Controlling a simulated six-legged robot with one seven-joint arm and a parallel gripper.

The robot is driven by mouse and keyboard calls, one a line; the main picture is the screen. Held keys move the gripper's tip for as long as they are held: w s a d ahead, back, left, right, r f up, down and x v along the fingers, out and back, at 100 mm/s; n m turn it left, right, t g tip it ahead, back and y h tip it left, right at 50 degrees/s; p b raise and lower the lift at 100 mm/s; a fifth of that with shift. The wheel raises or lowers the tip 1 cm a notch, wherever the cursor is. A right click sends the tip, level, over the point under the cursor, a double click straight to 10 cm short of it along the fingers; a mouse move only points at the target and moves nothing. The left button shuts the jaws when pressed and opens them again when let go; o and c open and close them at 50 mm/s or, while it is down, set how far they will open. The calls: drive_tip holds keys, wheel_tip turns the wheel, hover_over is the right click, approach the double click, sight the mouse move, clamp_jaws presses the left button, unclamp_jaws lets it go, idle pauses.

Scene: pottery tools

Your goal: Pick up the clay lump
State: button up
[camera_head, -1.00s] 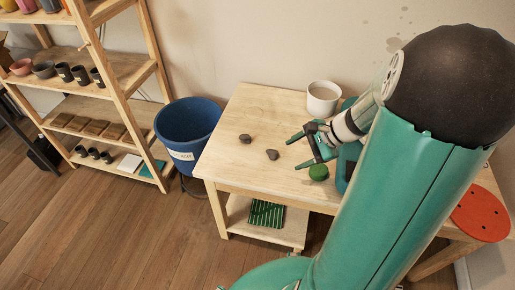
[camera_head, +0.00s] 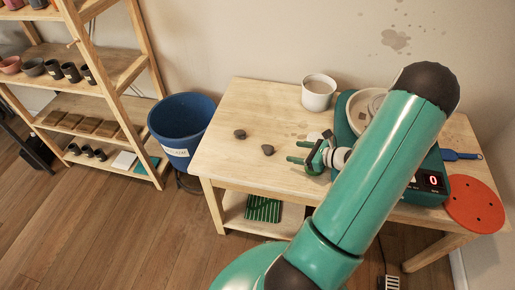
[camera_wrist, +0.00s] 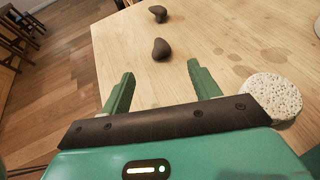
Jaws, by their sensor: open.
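Two small dark grey-brown lumps lie on the wooden table; I cannot tell which the task means. The nearer lump (camera_head: 268,150) is just left of my gripper (camera_head: 289,152) in the head view, and the farther lump (camera_head: 240,134) is beyond it. In the wrist view the nearer lump (camera_wrist: 161,49) is centred just ahead of my fingertips (camera_wrist: 160,68), with the farther lump (camera_wrist: 158,13) behind it. My gripper is open, with nothing between its fingers. Neither lump is touched.
A white speckled disc (camera_wrist: 270,97) lies right of my gripper. A white mug (camera_head: 318,93), a scale with a red digit (camera_head: 432,181), a blue-handled tool (camera_head: 460,155) and an orange disc (camera_head: 474,204) are also there. A blue bucket (camera_head: 180,130) stands left of the table (camera_head: 225,160).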

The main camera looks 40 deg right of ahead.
sight(270, 147)
drive_tip(key=x, duration=0.8)
drive_tip(key=shift+d+f, duration=0.15)
drive_tip(key=x, duration=0.5)
drive_tip(key=shift+w+a, duration=0.25)
drive_tip(key=shift+a, duration=0.05)
drive_tip(key=c, duration=1.1)
